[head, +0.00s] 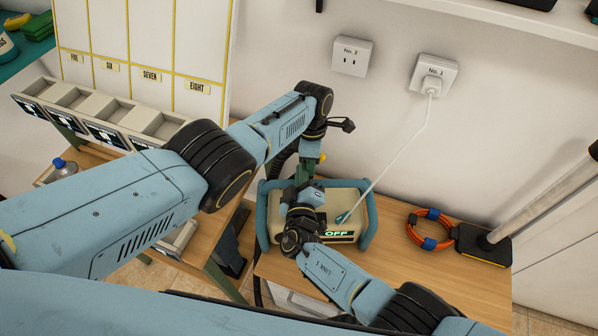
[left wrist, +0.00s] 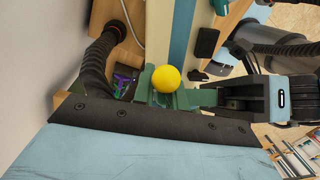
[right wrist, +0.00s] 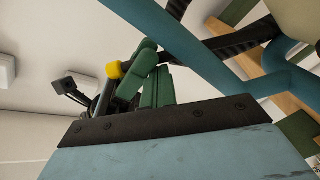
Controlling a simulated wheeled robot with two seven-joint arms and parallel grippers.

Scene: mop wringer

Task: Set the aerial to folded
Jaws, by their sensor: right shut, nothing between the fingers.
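A beige unit (head: 343,236) in a blue tubular frame stands on the wooden bench, its display reading OFF. A yellow ball (head: 322,157), apparently the aerial's tip, shows beside my grippers above the unit's back left; the aerial's rod is mostly hidden by my arms. The ball appears large in the left wrist view (left wrist: 166,79), over green fingers, and small in the right wrist view (right wrist: 115,70). My left gripper (head: 311,160) points down near the ball; whether it grips anything is unclear. My right gripper (head: 302,174) is shut and empty, just below it.
A white cord runs from the plug in socket No. 1 (head: 433,76) to the unit. Socket No. 2 (head: 351,57) is empty. Storage bins (head: 98,115) are at left.

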